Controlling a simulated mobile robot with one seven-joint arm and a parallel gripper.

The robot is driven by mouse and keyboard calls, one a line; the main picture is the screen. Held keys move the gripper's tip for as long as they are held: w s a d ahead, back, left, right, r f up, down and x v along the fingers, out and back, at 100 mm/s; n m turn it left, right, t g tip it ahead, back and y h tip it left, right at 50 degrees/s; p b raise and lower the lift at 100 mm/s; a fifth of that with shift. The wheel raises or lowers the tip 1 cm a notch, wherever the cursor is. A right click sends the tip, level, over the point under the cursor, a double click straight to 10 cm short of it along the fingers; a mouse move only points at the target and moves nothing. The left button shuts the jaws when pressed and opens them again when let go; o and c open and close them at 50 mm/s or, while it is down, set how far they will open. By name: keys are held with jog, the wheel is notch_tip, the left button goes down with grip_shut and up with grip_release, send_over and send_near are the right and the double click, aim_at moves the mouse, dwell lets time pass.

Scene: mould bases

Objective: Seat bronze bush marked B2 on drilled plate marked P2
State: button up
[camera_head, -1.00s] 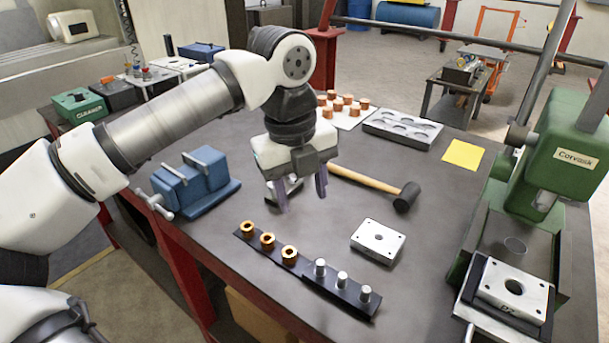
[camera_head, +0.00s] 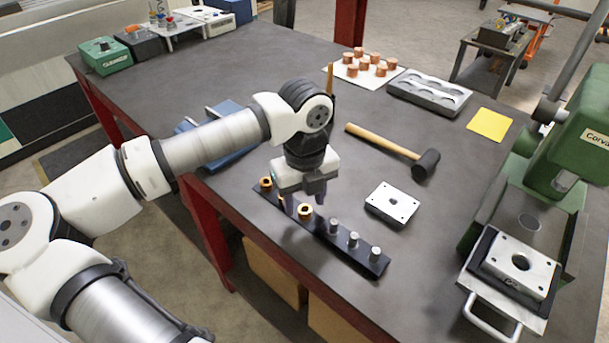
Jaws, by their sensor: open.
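Three bronze bushes stand in a row on a black strip (camera_head: 323,243): a left one (camera_head: 265,184), a middle one mostly hidden behind my gripper, and a right one (camera_head: 305,211). I cannot read marks on them. My gripper (camera_head: 304,200) points down, open, over the middle and right bushes; whether its fingers straddle one I cannot tell. A drilled plate (camera_head: 392,203) with a centre hole lies on the bench right of the strip. Another drilled plate (camera_head: 514,264) lies at the green press; a small mark on its front is too small to read surely.
Several steel pins (camera_head: 353,240) stand on the strip's right half. A mallet (camera_head: 400,152), a grey tray (camera_head: 430,94), copper pieces on a white sheet (camera_head: 366,66) and a yellow sheet (camera_head: 489,124) lie behind. A blue vise (camera_head: 218,150) is partly behind my arm. The green press (camera_head: 565,150) stands right.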

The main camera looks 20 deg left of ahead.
jog(key=shift+f, duration=0.8)
jog(key=shift+c, duration=0.3)
grip_shut()
jog(key=shift+r, duration=0.15)
jog(key=shift+r+p, duration=0.35)
jog(key=shift+r, duration=0.55)
